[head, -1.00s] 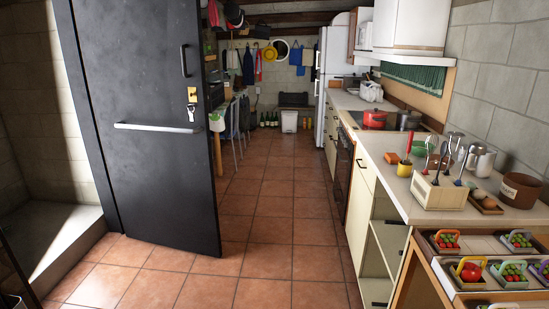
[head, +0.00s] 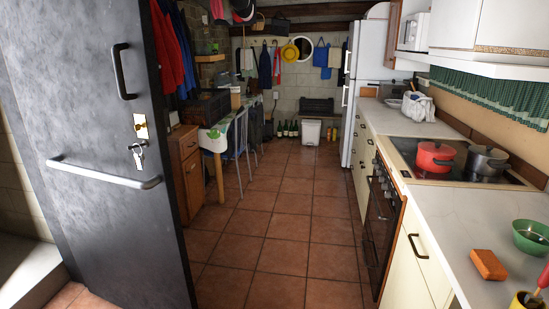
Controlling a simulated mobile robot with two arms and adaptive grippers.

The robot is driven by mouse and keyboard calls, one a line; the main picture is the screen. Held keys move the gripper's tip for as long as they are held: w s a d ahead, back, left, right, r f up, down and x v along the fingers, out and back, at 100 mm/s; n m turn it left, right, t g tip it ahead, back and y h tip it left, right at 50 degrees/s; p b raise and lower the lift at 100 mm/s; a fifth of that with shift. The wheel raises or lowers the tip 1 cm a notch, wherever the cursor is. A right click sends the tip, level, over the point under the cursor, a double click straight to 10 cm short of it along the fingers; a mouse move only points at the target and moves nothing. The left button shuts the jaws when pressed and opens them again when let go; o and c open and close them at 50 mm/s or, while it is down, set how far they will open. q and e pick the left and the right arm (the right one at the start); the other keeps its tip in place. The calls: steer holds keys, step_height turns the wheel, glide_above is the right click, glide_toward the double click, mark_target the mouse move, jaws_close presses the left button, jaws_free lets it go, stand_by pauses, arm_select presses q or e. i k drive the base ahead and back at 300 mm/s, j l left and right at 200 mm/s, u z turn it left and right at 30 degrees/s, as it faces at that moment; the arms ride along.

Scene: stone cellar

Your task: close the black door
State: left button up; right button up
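The black door (head: 95,220) stands open on the left in the head view, close to me. It has a dark upright pull handle (head: 123,71), a brass lock plate (head: 141,126) with keys (head: 138,155) hanging from it, and a pale horizontal bar (head: 105,176) across its face. The door's free edge is on its right side. Its bottom and its top run out of the picture. Neither of my grippers shows in the head view.
A tiled floor aisle (head: 275,235) is clear ahead. On its right runs a counter (head: 410,127) with a cooktop (head: 450,165), a red pot (head: 435,157) and an oven below. Beyond the door stand a wooden cabinet (head: 186,168), a table and a chair (head: 237,150).

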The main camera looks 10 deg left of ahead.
mark_target(82, 74)
steer(key=i+l+u, duration=0.15)
steer(key=i+u, duration=0.3)
steer(key=i, duration=0.15)
steer(key=i+l+u, duration=0.45)
steer(key=i, duration=0.15)
steer(key=i+l+u, duration=0.8)
steer(key=l+u, duration=0.2)
steer(key=i+l+u, duration=0.15)
steer(key=l+u, duration=0.15)
steer(key=i+l+u, duration=0.1)
steer(key=l+u, duration=0.45)
steer(key=l, duration=0.25)
steer(key=l+u, duration=0.3)
steer(key=l, duration=0.15)
steer(key=i, duration=0.05)
